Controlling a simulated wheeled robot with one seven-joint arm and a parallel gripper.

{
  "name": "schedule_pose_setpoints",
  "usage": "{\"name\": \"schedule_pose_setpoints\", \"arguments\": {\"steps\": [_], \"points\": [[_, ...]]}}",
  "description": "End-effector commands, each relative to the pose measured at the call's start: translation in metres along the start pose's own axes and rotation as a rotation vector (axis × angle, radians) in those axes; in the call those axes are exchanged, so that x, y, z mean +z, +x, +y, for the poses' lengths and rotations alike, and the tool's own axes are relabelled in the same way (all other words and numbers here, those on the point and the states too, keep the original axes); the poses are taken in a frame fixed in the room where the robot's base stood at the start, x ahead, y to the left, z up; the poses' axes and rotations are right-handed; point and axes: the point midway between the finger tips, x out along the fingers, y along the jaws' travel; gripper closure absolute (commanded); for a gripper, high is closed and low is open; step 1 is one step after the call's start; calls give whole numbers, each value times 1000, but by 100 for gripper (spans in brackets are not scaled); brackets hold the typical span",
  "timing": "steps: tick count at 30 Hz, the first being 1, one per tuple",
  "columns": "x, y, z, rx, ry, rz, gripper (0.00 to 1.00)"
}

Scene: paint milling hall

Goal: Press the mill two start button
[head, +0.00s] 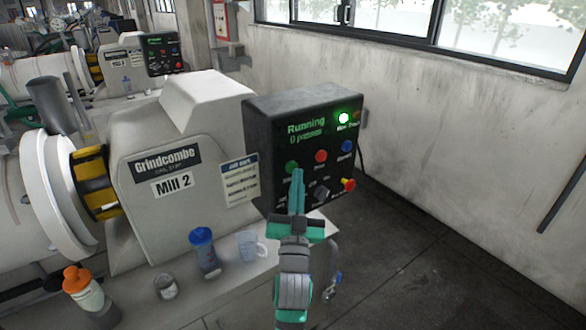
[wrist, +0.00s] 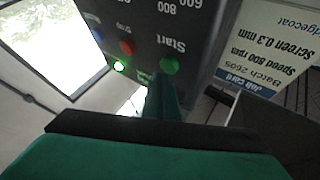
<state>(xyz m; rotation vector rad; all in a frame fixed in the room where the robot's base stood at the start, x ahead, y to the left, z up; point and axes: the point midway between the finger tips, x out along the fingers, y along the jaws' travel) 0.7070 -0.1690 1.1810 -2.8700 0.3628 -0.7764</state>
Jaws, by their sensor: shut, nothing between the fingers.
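The mill two control box (head: 262,135) stands beside the white housing with the Mill 2 label (head: 174,184). Its display reads "Running", and a green lamp (head: 344,118) is lit.
A red button (head: 321,156) and a blue button (head: 347,146) sit right of start. Below are a knob (head: 320,193) and a red-and-yellow button (head: 348,184). A blue-lidded bottle (head: 204,255) and a clear mug (head: 247,246) stand on the ledge. Floor at right is clear.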

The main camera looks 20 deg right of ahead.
Motion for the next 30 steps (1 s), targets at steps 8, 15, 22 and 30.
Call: {"name": "schedule_pose_setpoints", "arguments": {"steps": [8, 15, 22, 30], "points": [[-1, -1, 2, 2, -1, 0, 100], [-7, -10, 8, 1, -1, 0, 100], [-17, -24, 16, -1, 0, -1, 100], [-23, -36, 17, -10, 6, -3, 100]]}}
